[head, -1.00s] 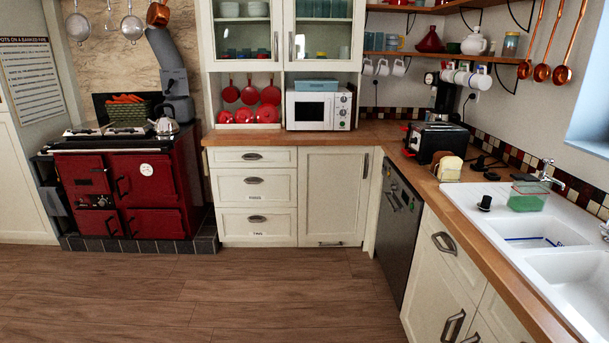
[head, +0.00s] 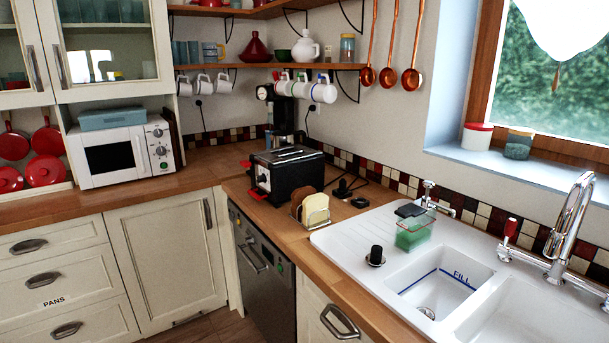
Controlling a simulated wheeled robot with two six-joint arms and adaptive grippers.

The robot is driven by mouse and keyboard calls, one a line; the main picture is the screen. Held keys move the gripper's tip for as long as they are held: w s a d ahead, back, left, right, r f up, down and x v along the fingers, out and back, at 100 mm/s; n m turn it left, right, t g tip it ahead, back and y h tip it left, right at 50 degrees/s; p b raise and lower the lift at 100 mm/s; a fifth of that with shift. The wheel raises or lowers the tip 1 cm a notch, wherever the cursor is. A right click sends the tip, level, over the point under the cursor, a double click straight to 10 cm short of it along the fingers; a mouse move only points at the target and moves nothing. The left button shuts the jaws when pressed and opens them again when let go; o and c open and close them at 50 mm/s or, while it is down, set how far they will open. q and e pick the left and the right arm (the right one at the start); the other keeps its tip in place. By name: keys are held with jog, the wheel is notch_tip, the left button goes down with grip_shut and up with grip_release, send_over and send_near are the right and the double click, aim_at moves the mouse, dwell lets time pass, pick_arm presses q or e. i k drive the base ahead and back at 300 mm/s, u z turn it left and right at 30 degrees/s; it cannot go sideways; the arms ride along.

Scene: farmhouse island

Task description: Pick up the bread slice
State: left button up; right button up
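A pale bread slice (head: 316,209) stands upright in a small wire rack on the wooden counter, in front of the black toaster (head: 287,173). A browner slice (head: 302,201) stands beside it on the left, partly hidden behind the pale one. Neither of my grippers shows in the head view.
The white sink (head: 440,275) lies right of the bread, with a green-filled clear container (head: 413,232) and a black plug (head: 376,255) on its drainer. A coffee maker (head: 281,115) stands behind the toaster. A white microwave (head: 121,152) is at the left. Floor shows only at the bottom.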

aim_at(311, 203)
jog(key=u, duration=0.35)
jog(key=k, duration=0.45)
jog(key=u, duration=1.15)
jog(key=i, duration=3)
jog(key=z, duration=1.15)
jog(key=i, duration=0.85)
jog(key=z, duration=1)
